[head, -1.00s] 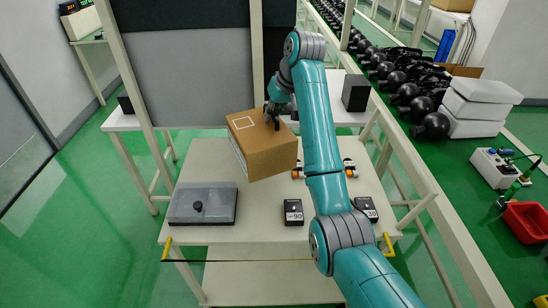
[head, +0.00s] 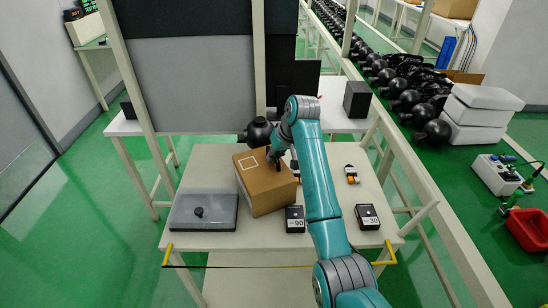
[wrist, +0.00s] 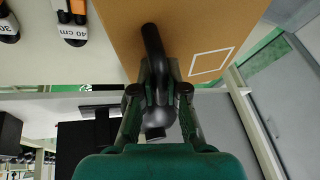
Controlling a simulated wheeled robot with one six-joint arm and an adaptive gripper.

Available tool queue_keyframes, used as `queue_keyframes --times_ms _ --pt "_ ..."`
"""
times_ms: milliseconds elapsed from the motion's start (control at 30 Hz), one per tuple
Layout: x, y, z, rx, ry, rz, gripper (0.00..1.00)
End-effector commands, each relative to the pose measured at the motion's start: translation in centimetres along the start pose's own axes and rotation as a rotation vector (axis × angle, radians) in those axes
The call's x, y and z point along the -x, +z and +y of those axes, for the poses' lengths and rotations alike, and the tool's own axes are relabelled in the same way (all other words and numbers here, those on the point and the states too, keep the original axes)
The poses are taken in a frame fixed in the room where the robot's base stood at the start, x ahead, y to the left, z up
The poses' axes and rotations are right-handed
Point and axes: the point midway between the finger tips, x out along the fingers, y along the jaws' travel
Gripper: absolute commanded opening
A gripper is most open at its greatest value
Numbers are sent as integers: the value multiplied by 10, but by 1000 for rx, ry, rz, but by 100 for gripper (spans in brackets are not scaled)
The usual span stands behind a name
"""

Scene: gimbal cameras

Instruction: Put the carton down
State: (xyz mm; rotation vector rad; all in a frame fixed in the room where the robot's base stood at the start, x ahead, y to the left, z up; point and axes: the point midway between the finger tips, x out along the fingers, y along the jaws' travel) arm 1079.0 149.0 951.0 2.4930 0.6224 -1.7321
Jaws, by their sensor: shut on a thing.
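The brown cardboard carton (head: 268,190) is at the middle of the white table (head: 215,162), between the grey-lidded box and the small black "90" box. It looks roughly level, at or very near the table top; I cannot tell whether its underside touches. A white square outline marks its top.
A grey-lidded box (head: 203,211) stands close left of the carton. The black "90" box (head: 295,219) is close at its right, and a "30" box (head: 367,217) lies farther right. A dark ball-shaped camera (head: 258,132) is behind. The table's front strip is clear.

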Motion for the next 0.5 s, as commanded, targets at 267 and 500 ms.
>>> queue_keyframes --times_ms 267,500 --pt "-5 2 1 0 0 0 15" --pt "-4 2 1 1 0 1 38"
